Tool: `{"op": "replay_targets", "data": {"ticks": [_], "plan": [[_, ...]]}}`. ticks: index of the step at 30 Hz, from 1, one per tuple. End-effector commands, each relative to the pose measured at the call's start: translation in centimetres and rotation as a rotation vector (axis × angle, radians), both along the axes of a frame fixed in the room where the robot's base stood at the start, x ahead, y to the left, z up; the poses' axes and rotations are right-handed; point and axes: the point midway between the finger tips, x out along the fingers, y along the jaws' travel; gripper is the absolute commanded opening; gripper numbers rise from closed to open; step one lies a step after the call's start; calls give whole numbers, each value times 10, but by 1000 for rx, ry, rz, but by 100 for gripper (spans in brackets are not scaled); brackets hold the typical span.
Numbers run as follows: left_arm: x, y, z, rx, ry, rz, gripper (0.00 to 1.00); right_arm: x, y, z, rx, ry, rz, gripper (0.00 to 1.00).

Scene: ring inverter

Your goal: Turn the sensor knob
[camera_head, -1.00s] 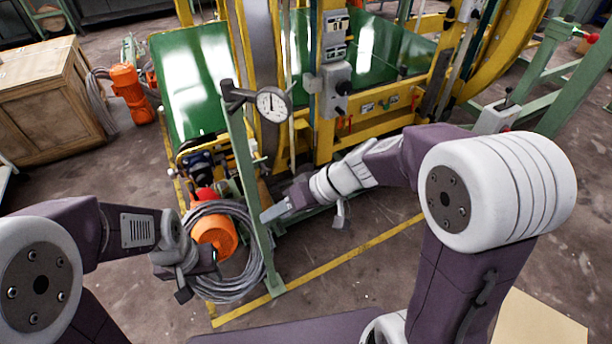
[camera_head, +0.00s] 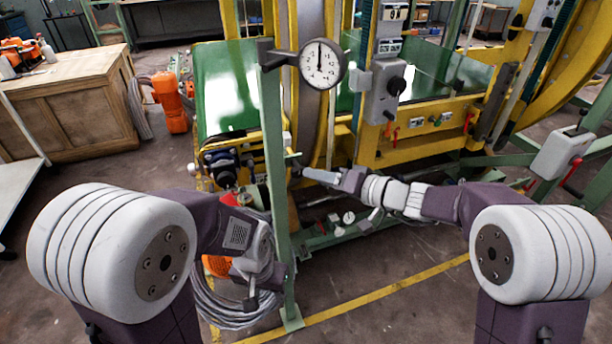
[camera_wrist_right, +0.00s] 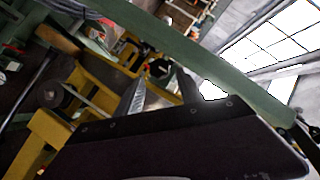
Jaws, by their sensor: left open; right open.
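A round black knob (camera_head: 396,86) sits on a grey box (camera_head: 384,95) on the yellow machine frame. A white dial gauge (camera_head: 322,64) is mounted beside the green post (camera_head: 275,150). I cannot tell from the frames which part is the sensor knob. My right gripper (camera_head: 304,174) is open and empty, pointing left near the green post, below the gauge and the grey box. Its fingers also show in the right wrist view (camera_wrist_right: 160,92), with nothing between them. My left gripper (camera_head: 262,296) is open, low at left by the cable coil (camera_head: 228,308), and partly hidden by its own arm.
The green post stands upright close to both grippers. A green conveyor belt (camera_head: 228,90) and yellow frame lie behind it.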

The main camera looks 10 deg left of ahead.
Motion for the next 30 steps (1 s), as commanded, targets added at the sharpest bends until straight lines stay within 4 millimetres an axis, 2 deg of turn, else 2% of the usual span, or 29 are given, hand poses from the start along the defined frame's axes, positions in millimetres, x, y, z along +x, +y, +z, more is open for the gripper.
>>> {"op": "replay_targets", "data": {"ticks": [1,6,10,17,18,22,23,30], "plan": [[0,0,0,0,0,0,45,3,11,-4,-1,2,4,45],[0,0,2,0,0,0,45,16,35,-11,-1,2,1,45],[0,0,2,0,0,0,45,20,44,-14,-1,0,1,45],[0,0,2,0,0,0,45,21,45,-14,-1,0,-1,45],[0,0,2,0,0,0,45,21,45,-14,-1,0,-1,39],[0,0,2,0,0,0,45,21,45,-14,-1,0,-1,3],[0,0,2,0,0,0,45,21,45,-14,-1,0,-1,0],[0,0,-7,0,0,0,45,21,44,-17,17,12,3,0]]}}
